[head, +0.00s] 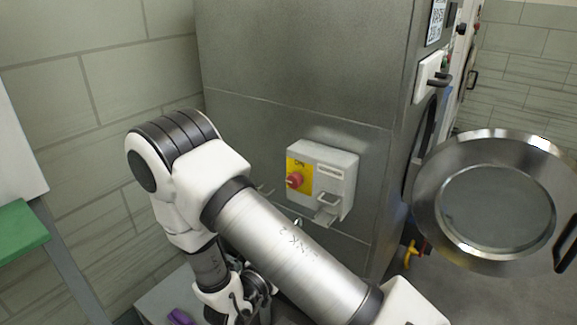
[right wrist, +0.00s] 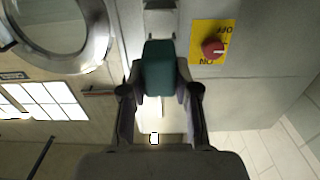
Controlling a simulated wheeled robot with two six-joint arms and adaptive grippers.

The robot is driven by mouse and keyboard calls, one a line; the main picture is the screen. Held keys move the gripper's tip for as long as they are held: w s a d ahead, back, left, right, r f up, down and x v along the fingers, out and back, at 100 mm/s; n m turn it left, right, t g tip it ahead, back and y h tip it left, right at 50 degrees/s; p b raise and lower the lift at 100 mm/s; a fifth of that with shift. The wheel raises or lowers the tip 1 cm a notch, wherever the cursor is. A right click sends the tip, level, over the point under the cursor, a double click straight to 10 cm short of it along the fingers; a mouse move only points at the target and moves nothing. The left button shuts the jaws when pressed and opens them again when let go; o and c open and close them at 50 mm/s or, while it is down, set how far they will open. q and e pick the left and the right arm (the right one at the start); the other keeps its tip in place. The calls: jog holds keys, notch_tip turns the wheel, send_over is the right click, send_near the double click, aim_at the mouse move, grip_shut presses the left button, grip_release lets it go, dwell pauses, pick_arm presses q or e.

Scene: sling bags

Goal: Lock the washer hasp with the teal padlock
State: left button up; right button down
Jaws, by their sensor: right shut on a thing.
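The teal padlock (right wrist: 158,66) is between the fingers of my right gripper (right wrist: 160,88), which is shut on it in the right wrist view. Its far end is close to the metal hasp (right wrist: 160,22); I cannot tell whether they touch, and the shackle is not clear. In the head view the hasp (head: 326,211) sticks out at the lower right of a white switch box (head: 326,171) with a red knob (head: 294,180) on a yellow plate. My arm covers the padlock and most of the right gripper there. My left gripper is not in view.
The grey washer side (head: 290,70) stands behind the switch box. Its round door (head: 490,207) hangs open at the right. A small purple thing (head: 180,317) lies on a grey surface at bottom left. A green-edged surface (head: 20,232) is at far left.

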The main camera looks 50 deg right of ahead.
jog(key=shift+w+r, duration=0.15)
jog(key=shift+r, duration=0.1)
jog(key=shift+w+d+f+p, duration=0.15)
jog(key=shift+d+f, duration=0.05)
jog(key=shift+d, duration=1.2)
jog(key=shift+w+d+f+p, duration=0.1)
jog(key=shift+d+f+p, duration=0.05)
jog(key=shift+d, duration=1.25)
jog(key=shift+p, duration=0.4)
jog(key=shift+r, duration=0.1)
jog(key=shift+w+d+p, duration=0.15)
jog(key=shift+d+p, duration=1)
jog(key=shift+d, duration=0.7)
jog(key=shift+w+d+p, duration=0.15)
jog(key=shift+d+p, duration=0.95)
jog(key=shift+d, duration=0.75)
